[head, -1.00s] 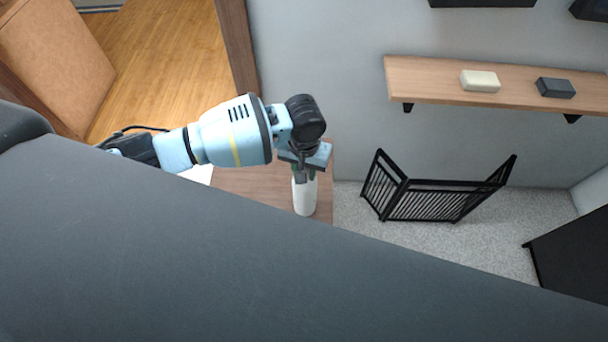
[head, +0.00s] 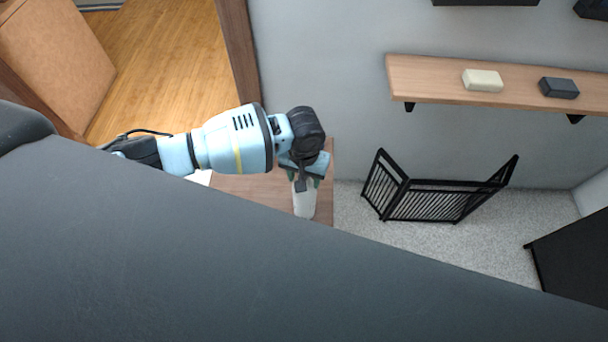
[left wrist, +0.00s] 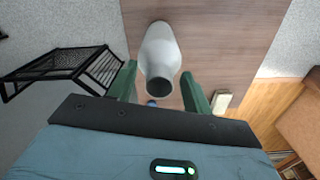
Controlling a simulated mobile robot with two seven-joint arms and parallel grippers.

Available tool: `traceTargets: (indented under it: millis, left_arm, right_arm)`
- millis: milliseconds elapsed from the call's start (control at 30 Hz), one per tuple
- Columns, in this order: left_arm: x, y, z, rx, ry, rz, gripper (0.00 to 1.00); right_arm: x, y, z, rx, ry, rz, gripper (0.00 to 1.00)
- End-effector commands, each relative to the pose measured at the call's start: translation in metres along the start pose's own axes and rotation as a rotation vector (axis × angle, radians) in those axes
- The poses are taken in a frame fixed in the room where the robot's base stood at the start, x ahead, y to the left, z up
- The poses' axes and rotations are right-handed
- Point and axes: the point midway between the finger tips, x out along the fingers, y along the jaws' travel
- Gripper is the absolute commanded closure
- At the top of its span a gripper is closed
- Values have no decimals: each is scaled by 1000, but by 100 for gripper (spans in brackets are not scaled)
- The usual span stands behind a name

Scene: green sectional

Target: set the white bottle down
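The white bottle (head: 304,202) stands upright on a brown wooden surface (head: 255,187) beyond the dark sofa back. In the left wrist view the bottle (left wrist: 160,55) shows its dark mouth facing the camera. My left gripper (head: 304,181) is over the bottle's top. Its green fingers (left wrist: 160,84) are spread, one on each side of the neck, with what look like narrow gaps, so it looks open around the bottle. The gripper hides part of the bottle's top in the head view. My right gripper is not in view.
The dark sofa back (head: 250,260) fills the foreground below my left arm. A black folding gate (head: 430,198) stands right of the table. A wall shelf (head: 440,82) holds a cream block (head: 482,80) and a dark block (head: 558,87). A small pale object (left wrist: 221,101) lies near the table edge.

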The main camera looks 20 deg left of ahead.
Motion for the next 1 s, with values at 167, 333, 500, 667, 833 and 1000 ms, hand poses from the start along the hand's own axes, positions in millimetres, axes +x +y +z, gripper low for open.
traceTargets:
  millis: [167, 333, 500, 667, 833, 1000]
  left_arm:
    - [-1, 0, 0, 0, 1, 0, 50]
    - [-16, 0, -1, 1, 4, 1, 50]
    - [-50, 1, -2, 1, 7, 3, 50]
    - [-82, 0, -2, 0, 7, 1, 50]
    - [-108, 0, -1, 0, 4, 1, 50]
    - [-121, 0, 0, 0, 1, 1, 50]
  right_arm:
    - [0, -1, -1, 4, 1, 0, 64]
    - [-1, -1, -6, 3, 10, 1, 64]
    - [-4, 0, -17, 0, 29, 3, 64]
    - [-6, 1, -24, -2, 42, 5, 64]
    - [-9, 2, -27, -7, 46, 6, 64]
    - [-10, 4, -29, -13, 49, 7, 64]
